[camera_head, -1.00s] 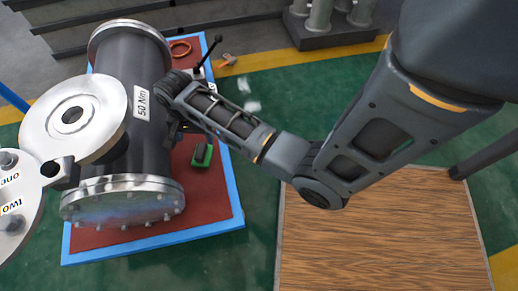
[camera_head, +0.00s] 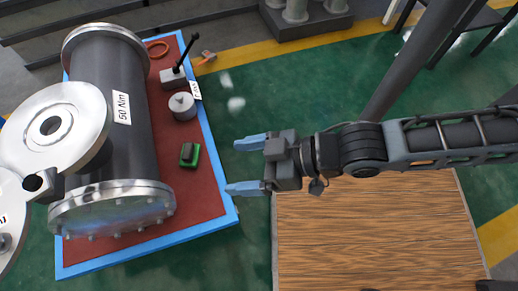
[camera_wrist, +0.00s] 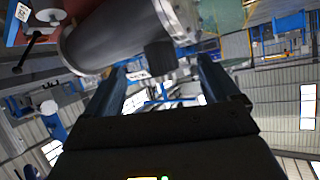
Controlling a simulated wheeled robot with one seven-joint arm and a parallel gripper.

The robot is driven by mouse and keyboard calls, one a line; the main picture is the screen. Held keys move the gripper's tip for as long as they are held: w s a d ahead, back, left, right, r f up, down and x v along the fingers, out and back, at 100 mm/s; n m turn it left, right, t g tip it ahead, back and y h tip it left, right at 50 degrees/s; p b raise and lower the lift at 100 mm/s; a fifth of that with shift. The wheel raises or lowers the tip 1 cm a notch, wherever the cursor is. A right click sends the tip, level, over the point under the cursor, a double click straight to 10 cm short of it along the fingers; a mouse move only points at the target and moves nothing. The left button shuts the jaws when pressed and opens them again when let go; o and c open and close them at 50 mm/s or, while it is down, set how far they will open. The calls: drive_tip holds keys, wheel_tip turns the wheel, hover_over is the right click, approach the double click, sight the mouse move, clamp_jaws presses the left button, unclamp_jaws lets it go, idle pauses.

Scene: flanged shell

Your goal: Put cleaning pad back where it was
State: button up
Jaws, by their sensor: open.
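The cleaning pad (camera_head: 189,155), which looks like a small green block with a dark top, lies on the red surface of the blue-edged platform (camera_head: 215,215), right of the flanged shell. My gripper (camera_head: 233,167) is open and empty. It points left over the green floor near the platform's right edge, apart from the pad. In the wrist view, my gripper's two fingers (camera_wrist: 165,82) stand apart with nothing held between them. I cannot make out the pad in that view.
The dark flanged shell (camera_head: 112,140), marked 50 Nm, fills the platform's left part; it also shows in the wrist view (camera_wrist: 110,38). A wooden panel (camera_head: 370,235) is at right.

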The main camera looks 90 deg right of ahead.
wheel_tip(320, 180, up, 8)
drive_tip(key=s+a+n+t, duration=0.2)
drive_tip(key=shift+s+r+y, duration=0.15)
drive_tip(key=shift+s+y, duration=0.2)
drive_tip(key=shift+y, duration=0.05)
